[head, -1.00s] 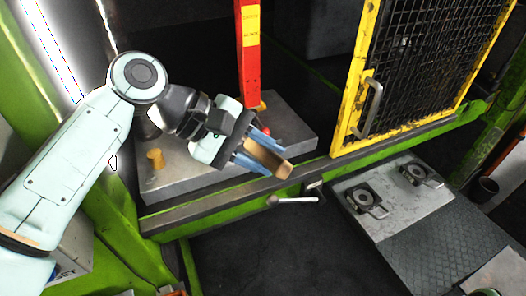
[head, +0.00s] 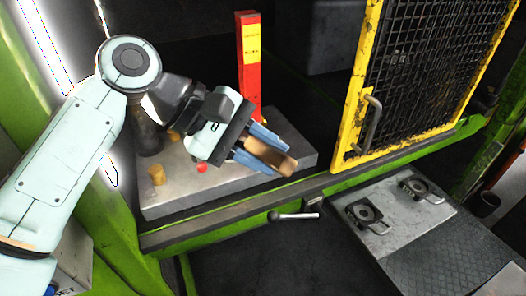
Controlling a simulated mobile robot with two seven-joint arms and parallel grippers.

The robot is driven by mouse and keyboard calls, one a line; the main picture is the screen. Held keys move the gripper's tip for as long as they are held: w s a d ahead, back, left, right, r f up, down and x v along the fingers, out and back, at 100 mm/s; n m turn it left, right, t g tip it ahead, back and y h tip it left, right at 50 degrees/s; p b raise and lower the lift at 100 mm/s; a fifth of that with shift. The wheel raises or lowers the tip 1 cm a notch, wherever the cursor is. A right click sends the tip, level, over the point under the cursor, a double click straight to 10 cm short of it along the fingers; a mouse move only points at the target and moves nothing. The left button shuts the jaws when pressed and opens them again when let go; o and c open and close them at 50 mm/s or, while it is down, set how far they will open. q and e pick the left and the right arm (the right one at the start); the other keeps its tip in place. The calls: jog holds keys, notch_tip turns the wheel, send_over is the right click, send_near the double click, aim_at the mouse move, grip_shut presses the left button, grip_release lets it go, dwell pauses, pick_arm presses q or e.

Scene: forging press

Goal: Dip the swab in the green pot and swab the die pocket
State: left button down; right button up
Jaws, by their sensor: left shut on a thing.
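My left gripper (head: 262,150) is shut on a tan wooden piece, which looks like the swab's handle (head: 282,162). It holds this piece above the front edge of a grey metal block (head: 298,158) in the press. The swab's head cannot be made out. No die pocket can be told apart on the block, as my gripper and wrist cover its middle. The green pot is not in view. My right gripper is not in view.
A red post (head: 249,70) with yellow labels stands behind the block. A yellow-framed mesh guard (head: 349,130) is to the right. Brass pegs (head: 156,175) stand on the block's left. A lever (head: 297,216) sticks out below the green ledge. A plate with two handled round fittings (head: 365,214) lies lower right.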

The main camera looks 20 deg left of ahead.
pick_arm(q)
jog(key=s+d+r, duration=0.2)
jog(key=s+d, duration=1.1)
jog(key=d, duration=0.2)
dwell(0.3)
dwell(0.9)
